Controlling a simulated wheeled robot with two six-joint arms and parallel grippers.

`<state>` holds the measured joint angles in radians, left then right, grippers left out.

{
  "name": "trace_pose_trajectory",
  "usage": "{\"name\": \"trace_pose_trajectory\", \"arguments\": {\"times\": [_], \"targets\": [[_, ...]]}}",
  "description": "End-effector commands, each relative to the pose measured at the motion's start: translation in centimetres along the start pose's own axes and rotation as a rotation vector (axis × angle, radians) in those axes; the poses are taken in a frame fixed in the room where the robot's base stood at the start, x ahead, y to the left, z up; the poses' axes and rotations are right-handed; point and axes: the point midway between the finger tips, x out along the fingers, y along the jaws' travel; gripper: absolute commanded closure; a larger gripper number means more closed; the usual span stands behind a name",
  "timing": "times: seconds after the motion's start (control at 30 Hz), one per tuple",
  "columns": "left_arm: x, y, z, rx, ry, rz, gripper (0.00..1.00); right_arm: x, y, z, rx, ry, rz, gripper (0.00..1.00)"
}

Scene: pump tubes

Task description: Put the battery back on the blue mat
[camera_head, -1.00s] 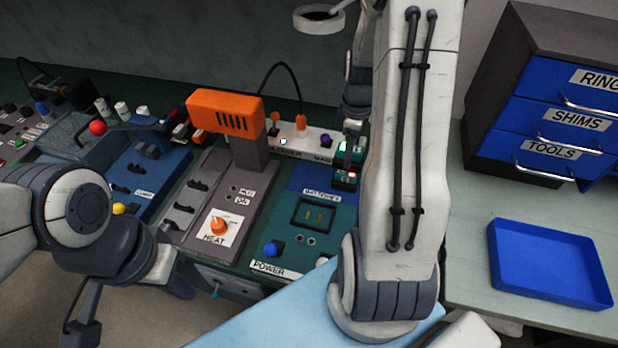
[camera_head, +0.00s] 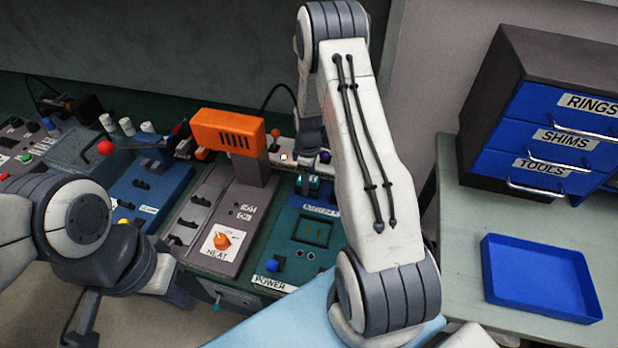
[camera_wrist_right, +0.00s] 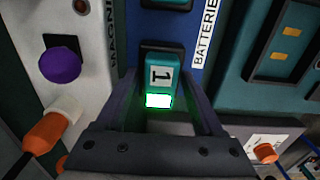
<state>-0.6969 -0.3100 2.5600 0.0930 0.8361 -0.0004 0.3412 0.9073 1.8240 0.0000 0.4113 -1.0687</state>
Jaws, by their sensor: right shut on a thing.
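A teal battery (camera_wrist_right: 159,82) with a white "1" label and a lit green end shows in the right wrist view. My right gripper (camera_wrist_right: 163,112) is shut around it, with a finger on each side. The battery is over the dark blue mat (camera_wrist_right: 188,48) beside the "BATTERIES" label; I cannot tell whether it touches it. In the head view the battery (camera_head: 314,186) is partly hidden by my right arm, below my right gripper (camera_head: 309,172). The mat (camera_head: 297,201) is also partly covered. My left gripper (camera_head: 180,292) is low at the left, its fingers unclear.
Another teal battery (camera_wrist_right: 166,3) is cut off at the top of the wrist view. A purple knob (camera_wrist_right: 60,66) and orange plug (camera_wrist_right: 45,132) are nearby. The orange heater (camera_head: 228,131) stands left of the mat. A blue tray (camera_head: 540,277) is empty at right.

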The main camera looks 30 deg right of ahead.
Motion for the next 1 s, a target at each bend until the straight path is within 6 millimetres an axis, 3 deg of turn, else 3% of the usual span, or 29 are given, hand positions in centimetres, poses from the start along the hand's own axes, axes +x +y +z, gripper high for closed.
{"name": "trace_pose_trajectory", "arguments": {"times": [0.43,0.47,0.5,0.53,0.8,1.0], "targets": [[0.2,0.0,0.0,0.0,0.0,0.0,1.0,0.9,0.1,0.0,0.0,0.001,0.002,1.0],[0.1,0.0,0.0,0.0,0.0,0.0,1.0,0.9,0.0,0.1,0.0,0.001,0.001,0.23],[0.1,0.0,0.0,0.0,0.0,0.0,1.0,0.8,0.0,0.1,0.0,0.001,0.001,0.08],[0.1,0.0,0.0,0.0,0.0,0.0,1.0,0.8,0.0,0.1,0.0,0.001,0.001,0.01],[0.0,0.0,0.0,0.0,0.0,0.0,1.0,0.7,0.0,0.1,0.0,0.001,0.001,0.01],[0.3,0.0,0.0,0.0,0.0,0.0,1.0,-1.0,0.1,-0.1,0.0,0.003,0.005,0.01]]}}
